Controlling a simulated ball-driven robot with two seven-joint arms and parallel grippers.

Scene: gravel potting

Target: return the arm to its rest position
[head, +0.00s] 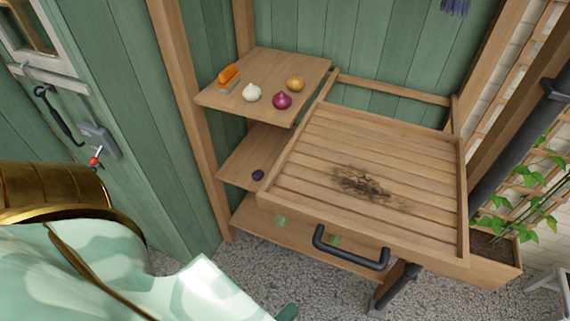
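My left arm comes in at the lower left in brass and pale green. Only a small dark green part at the bottom edge looks like my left gripper (288,313). Its fingers cannot be made out, so I cannot tell whether it is open or shut. It is low in the picture, apart from the wooden bench (385,133). My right gripper is not in view.
The slatted bench top has a dark soil patch (368,188) and a black front handle (350,254). The shelf (225,97) holds an orange-handled brush (229,77), a white bulb (251,92), a red onion (282,100) and a brown onion (295,84). Gravel lies below.

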